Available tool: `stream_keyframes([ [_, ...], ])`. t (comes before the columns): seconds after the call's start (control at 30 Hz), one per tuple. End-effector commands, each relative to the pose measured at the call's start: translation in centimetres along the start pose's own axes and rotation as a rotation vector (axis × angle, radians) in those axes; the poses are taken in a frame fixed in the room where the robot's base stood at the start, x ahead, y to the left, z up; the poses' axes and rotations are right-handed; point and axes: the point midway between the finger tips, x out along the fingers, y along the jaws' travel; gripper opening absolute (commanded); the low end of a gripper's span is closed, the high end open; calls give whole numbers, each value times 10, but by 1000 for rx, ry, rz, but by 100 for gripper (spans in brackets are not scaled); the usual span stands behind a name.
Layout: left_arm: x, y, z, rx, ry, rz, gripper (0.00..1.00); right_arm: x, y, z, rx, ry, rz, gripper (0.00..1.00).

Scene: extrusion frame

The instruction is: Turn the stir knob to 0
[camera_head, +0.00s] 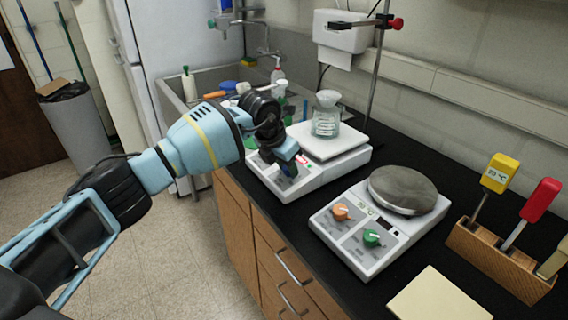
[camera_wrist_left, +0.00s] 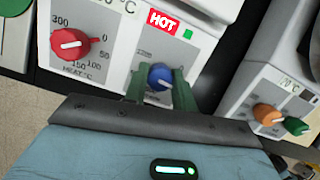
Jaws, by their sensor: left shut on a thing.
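My left gripper (camera_head: 284,158) is at the front panel of the far hotplate (camera_head: 322,178), which carries a glass beaker (camera_head: 325,122). In the left wrist view the gripper's green fingers (camera_wrist_left: 160,82) are shut on a blue knob (camera_wrist_left: 160,74), one on each side. A white mark shows on the blue knob's lower part. The small print around this knob is partly hidden and hard to read. A red knob (camera_wrist_left: 70,43), with HEAT °C printed below, sits to its left. My right gripper is not in view.
A red HOT label (camera_wrist_left: 163,21) is above the blue knob. A second hotplate (camera_head: 362,262) with orange and green knobs stands to the right. A wooden rack (camera_head: 500,262) holds thermometers. A clamp stand and sink are behind.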

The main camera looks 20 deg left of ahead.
Motion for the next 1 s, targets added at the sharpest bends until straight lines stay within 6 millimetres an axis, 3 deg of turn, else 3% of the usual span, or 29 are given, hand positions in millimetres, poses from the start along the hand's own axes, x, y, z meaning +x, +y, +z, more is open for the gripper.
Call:
stream_keyframes([
  [0.03,-8,-1,3,-41,-8,13,4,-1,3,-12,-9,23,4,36],
  [0.2,-6,-1,3,-198,-7,41,4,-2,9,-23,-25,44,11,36],
  [0.6,-2,-1,2,-492,-3,93,4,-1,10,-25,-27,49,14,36],
  [1.0,-1,0,1,-610,-3,116,4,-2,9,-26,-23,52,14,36],
])
